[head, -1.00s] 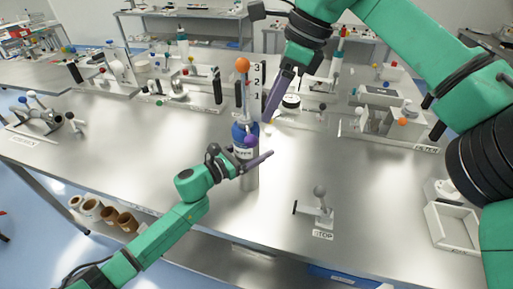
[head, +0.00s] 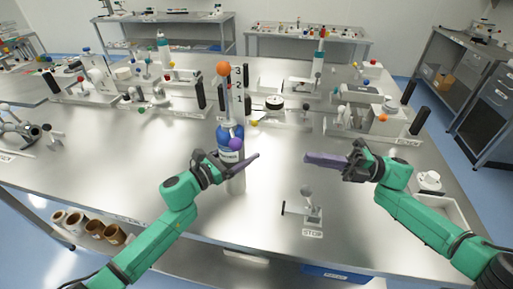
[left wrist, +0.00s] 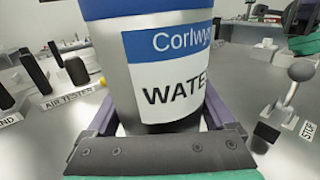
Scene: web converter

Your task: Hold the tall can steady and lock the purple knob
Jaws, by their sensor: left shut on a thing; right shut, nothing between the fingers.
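The tall can (head: 231,157), blue above and silver below, stands upright on the metal table. In the left wrist view the can (left wrist: 160,45) fills the middle, with a label of which "Corlwy" and "WATE" show. My left gripper (head: 236,170) is shut on the can, its dark fingers on either side of the lower body. The purple knob (head: 236,144) shows against the can's front in the head view; how it is attached is unclear. It is not seen in the left wrist view. My right gripper (head: 325,160) is shut and empty, to the right of the can and apart from it.
An orange ball (head: 223,68) tops a rod above the can, beside a numbered scale (head: 239,88). A grey-knobbed STOP lever (head: 306,205) stands front right, below my right gripper. Several fixtures line the back, including a boxy unit (head: 362,117). Bare table lies between can and right gripper.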

